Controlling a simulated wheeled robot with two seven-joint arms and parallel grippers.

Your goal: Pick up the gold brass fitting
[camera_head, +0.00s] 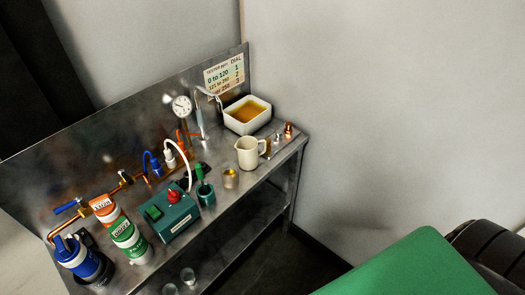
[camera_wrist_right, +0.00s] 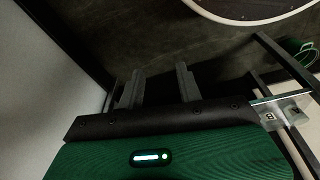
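Three small fittings stand at the far right end of the steel bench in the head view. A gold-brown one (camera_head: 267,148), probably the brass fitting, is just right of the cream jug and partly behind it. A silver one (camera_head: 277,136) stands behind it, and a copper-coloured one (camera_head: 288,129) is nearest the back corner. They are too small to tell finely. My right gripper (camera_wrist_right: 158,86) shows in the right wrist view with its two fingers apart and nothing between them, away from the fittings. My left gripper is not in view.
The steel bench (camera_head: 268,178) carries a cream jug (camera_head: 247,152), a white basin of amber liquid (camera_head: 247,115), a small cup (camera_head: 230,179), a teal control box (camera_head: 172,218) and several bottles at the left.

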